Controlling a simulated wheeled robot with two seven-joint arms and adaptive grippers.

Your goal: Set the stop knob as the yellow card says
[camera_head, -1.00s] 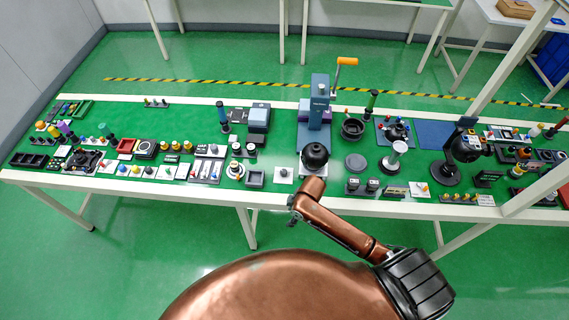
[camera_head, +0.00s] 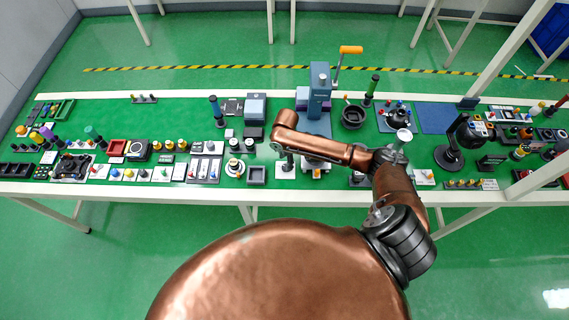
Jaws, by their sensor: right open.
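My right arm reaches over the near middle of the long bench, its copper forearm level above the tabletop. My right gripper (camera_head: 286,158) points down, small and dark, over a small white plate (camera_head: 285,173) near the front edge. It is open, and I cannot tell whether it touches anything on the plate. Many small knobs and cards stand along the bench, too small to read, so I cannot tell which are the stop knob and the yellow card. My left gripper is not in view.
A blue-grey press (camera_head: 319,92) with an orange-handled crank (camera_head: 350,50) stands behind my forearm. A dark square tray (camera_head: 257,175) lies just left of the white plate. A black stand (camera_head: 450,157) is at the right.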

